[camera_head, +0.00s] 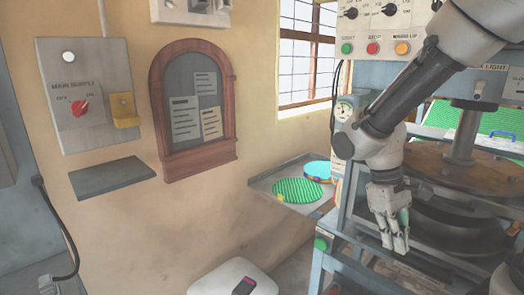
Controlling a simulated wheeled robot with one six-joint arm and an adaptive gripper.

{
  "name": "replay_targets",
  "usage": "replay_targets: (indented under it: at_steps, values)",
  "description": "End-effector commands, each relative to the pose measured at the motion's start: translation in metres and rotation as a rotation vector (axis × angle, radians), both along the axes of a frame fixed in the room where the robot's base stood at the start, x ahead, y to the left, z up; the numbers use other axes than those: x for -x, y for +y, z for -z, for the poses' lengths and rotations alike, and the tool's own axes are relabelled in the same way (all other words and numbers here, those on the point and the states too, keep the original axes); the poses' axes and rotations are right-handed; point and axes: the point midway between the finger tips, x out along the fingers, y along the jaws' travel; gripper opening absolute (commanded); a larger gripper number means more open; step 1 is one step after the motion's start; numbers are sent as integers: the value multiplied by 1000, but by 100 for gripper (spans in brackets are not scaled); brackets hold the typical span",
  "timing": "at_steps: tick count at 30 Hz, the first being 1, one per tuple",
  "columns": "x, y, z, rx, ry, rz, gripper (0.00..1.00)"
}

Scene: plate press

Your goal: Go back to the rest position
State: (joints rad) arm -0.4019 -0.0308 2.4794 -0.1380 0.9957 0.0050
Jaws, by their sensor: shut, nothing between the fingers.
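My gripper (393,232) hangs at the right of the head view, pointing down, with its fingers close together and nothing between them. It is in front of the plate press (450,170), whose round brown plate (430,158) and dark lower discs show to its right. My arm comes in from the upper right and hides part of the press and its control panel (372,45). The panel has green, red and orange buttons. A green button (321,243) sits low on the press frame, left of my gripper.
A grey side tray (262,184) holds a green disc (297,191) and a cyan disc (316,168). A white stool (215,282) with a dark and pink object (244,286) stands at the bottom. The main supply box (82,95) and a notice board (194,108) are on the wall.

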Motion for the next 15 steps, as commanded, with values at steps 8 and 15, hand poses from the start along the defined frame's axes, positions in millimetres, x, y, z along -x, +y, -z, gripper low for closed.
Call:
replay_targets:
  at_steps: [8,15]
  values:
    - [26,-27,-66,-209,-320,267,0]
    - [47,-58,-115,-263,-570,395,0]
